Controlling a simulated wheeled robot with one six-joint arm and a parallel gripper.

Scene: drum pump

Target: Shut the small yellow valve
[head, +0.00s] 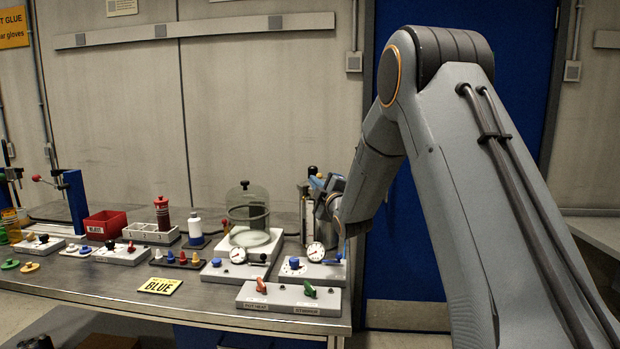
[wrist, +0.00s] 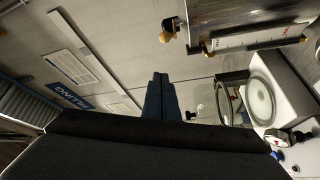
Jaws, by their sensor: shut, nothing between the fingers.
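My gripper (head: 325,184) is raised at the back right of the bench, near a tall metal cylinder (head: 308,212) and partly hidden by my own arm. In the wrist view its dark blue fingers (wrist: 160,82) are together with nothing between them. A small yellow-orange knob on a black fitting (wrist: 166,37) shows above the fingertips in the wrist view, apart from them. It may be the small yellow valve; I cannot tell its setting. In the head view I cannot make out this knob clearly behind the arm and cylinder.
A glass bell jar (head: 248,207) stands on a white base left of the gripper. White boxes with dials (head: 316,252) and a box with red and green levers (head: 288,298) are in front. A red bin (head: 105,225) and small coloured knobs (head: 182,258) lie left.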

